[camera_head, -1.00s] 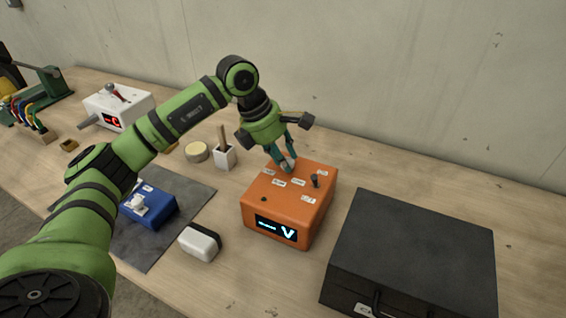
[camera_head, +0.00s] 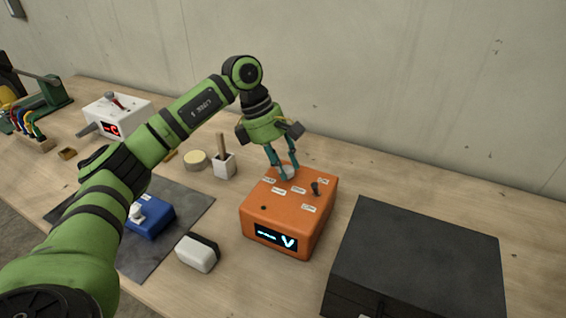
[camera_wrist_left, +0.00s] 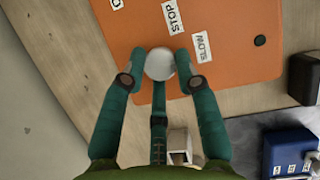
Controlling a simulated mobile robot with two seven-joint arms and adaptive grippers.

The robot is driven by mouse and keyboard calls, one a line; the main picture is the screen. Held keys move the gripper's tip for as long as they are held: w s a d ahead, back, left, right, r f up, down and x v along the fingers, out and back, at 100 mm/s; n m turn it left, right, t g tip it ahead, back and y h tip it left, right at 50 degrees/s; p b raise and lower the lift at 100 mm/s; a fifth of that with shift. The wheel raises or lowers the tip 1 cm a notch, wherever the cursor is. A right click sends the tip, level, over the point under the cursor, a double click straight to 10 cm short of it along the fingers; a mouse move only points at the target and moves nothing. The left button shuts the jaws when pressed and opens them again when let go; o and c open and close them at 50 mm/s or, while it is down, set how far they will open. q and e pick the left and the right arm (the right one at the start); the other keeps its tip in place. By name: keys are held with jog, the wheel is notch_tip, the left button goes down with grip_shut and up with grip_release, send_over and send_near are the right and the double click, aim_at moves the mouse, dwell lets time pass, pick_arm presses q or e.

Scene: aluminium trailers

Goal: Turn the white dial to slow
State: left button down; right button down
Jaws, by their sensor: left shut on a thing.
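The white dial (camera_head: 288,172) is a small round knob on top of the orange box (camera_head: 262,208), near its back edge. It also shows in the left wrist view (camera_wrist_left: 160,64). My left gripper (camera_head: 287,174) points down at it, shut on the dial with one finger on each side. In the left wrist view a STOP label (camera_wrist_left: 173,17) and another label (camera_wrist_left: 201,47), hard to read at its angle, lie close to the dial. Any pointer mark on the dial cannot be made out. The box's front display (camera_head: 277,238) is lit. My right gripper is not in view.
A black stick switch (camera_head: 316,189) stands on the box's right side. A black case (camera_head: 415,255) is at right, a white-and-black block (camera_head: 198,253) at front.

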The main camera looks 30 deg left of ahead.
pick_arm(q)
jog(key=c, duration=0.9)
grip_release()
jog(key=shift+d, duration=0.1)
jog(key=shift+c, duration=0.2)
jog(key=v, duration=1.2)
jog(key=shift+s+d, duration=0.1)
